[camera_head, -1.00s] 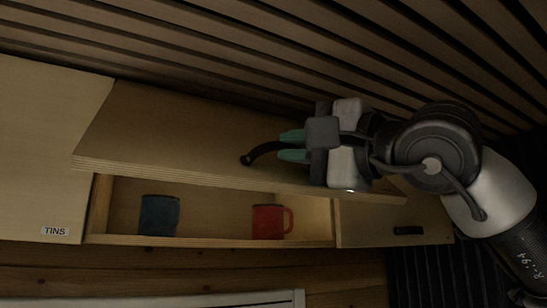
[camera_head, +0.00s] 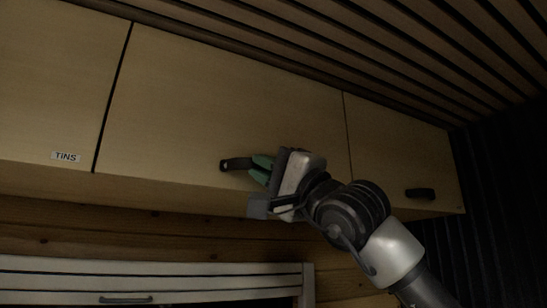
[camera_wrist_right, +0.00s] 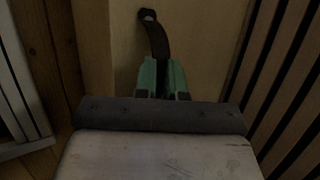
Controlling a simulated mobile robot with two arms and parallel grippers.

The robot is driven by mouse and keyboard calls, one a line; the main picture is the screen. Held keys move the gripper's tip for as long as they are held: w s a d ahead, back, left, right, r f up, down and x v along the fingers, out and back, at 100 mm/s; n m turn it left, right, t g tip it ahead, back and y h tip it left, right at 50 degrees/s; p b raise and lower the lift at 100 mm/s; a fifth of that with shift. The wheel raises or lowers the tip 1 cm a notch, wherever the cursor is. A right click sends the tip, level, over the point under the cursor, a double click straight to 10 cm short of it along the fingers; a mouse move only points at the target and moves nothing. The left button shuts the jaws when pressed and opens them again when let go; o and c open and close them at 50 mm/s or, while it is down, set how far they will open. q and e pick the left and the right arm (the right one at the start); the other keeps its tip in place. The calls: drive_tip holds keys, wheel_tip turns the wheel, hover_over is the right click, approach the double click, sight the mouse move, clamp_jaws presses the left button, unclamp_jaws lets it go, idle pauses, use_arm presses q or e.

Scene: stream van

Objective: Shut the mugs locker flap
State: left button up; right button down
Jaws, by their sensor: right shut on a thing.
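The mugs locker flap (camera_head: 215,90) is the wide wooden middle panel in the head view. It hangs down flush between its neighbours and covers the locker opening. The mugs are hidden behind it. Its dark curved handle (camera_head: 236,165) is near the lower edge, and it also shows in the right wrist view (camera_wrist_right: 156,36). My right gripper (camera_head: 262,169) has its green fingers closed on the handle; the fingers also show in the right wrist view (camera_wrist_right: 161,78). My left gripper is not in view.
The locker marked TINS (camera_head: 66,156) is shut on the left. Another shut locker (camera_head: 405,160) with a dark handle is on the right. The slatted ceiling (camera_head: 330,40) runs close above. A white-framed unit (camera_head: 150,272) is below.

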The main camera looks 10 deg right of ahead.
drive_tip(key=shift+w, duration=0.25)
idle(0.3)
drive_tip(key=c, duration=1.5)
unclamp_jaws()
drive_tip(key=shift+f, duration=0.1)
drive_tip(key=shift+w+a, duration=0.15)
drive_tip(key=shift+w, duration=0.05)
drive_tip(key=shift+s+f, duration=0.15)
drive_tip(key=shift+f, duration=0.15)
drive_tip(key=b+v, duration=0.4)
drive_tip(key=v, duration=0.6)
drive_tip(key=shift+d, duration=0.3)
drive_tip(key=shift+s, duration=0.15)
